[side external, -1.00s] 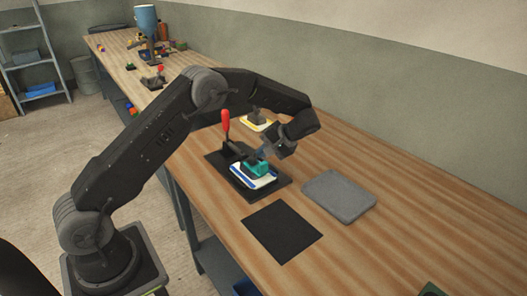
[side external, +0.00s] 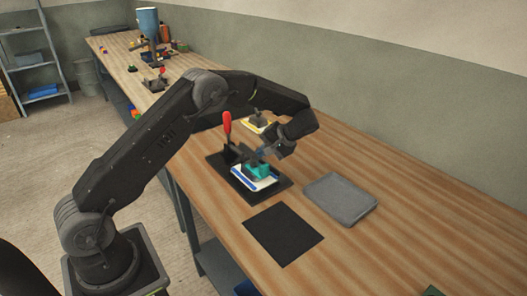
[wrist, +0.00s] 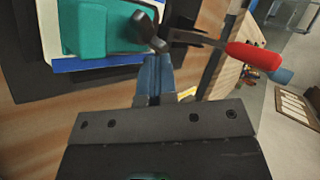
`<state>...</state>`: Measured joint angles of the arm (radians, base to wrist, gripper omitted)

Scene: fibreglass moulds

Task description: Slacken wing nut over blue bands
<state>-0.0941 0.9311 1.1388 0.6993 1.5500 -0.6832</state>
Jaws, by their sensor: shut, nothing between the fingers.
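A white mould with blue bands (side external: 240,180) sits on a dark base plate (side external: 222,167) on the bench, with a teal block (side external: 257,170) on top. The teal block (wrist: 86,30) and a blue band (wrist: 95,64) also show in the wrist view. A red-handled clamp (side external: 227,122) stands behind the mould; its arm reaches over the teal block. A grey metal piece (wrist: 149,31) at the arm's end lies over the block's edge; I cannot clearly make out wing shapes on it. My gripper (wrist: 153,84) is shut and empty, its fingertips close to that piece; contact is unclear.
A grey tray (side external: 340,198) lies to the right of the mould and a black mat (side external: 283,234) in front. A yellow-edged mould (side external: 256,122) stands behind. Another red-handled clamp (side external: 160,78) is farther down the bench. The bench's right side is mostly clear.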

